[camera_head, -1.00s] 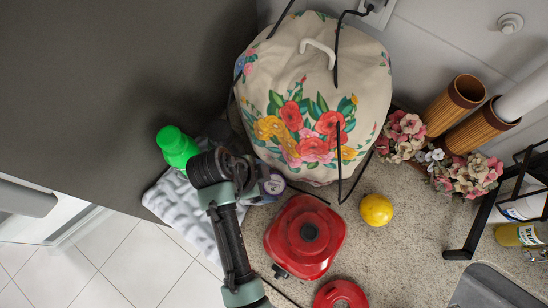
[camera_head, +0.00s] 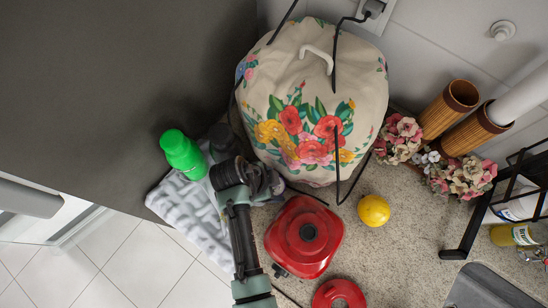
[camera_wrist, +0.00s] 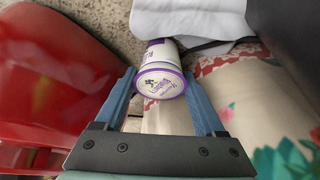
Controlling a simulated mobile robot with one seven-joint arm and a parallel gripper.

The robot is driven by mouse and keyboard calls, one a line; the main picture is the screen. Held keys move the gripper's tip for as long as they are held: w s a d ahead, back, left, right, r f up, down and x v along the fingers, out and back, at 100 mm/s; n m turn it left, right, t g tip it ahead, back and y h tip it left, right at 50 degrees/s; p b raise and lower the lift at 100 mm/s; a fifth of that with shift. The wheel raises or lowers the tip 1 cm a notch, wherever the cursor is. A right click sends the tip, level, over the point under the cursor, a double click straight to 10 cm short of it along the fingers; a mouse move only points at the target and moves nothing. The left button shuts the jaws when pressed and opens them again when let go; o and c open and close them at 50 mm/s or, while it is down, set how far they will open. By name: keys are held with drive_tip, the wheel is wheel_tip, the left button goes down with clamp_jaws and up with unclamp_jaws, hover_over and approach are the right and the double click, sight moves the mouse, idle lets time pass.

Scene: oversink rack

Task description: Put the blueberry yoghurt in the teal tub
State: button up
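The blueberry yoghurt (camera_wrist: 160,84) is a small white cup with purple bands and a printed lid that faces the wrist camera. In the wrist view it sits between the tips of my gripper's two blue fingers (camera_wrist: 160,82). The fingers are apart, with a narrow gap seeming to show beside the cup, so my gripper is open around it. In the head view my arm covers most of the cup, and my fingers are hard to make out. I see no teal tub in either view.
A red appliance (camera_head: 304,238) stands close to my gripper, with a red ring-shaped part (camera_head: 340,294) in front. A flowered cover (camera_head: 318,105) rises behind. A green bottle (camera_head: 182,153) and grey cloth (camera_head: 190,208) lie left. A lemon (camera_head: 373,210) is on the speckled counter.

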clamp_jaws()
drive_tip(key=shift+r, duration=0.1)
wheel_tip(320, 180, up, 18)
idle(0.6)
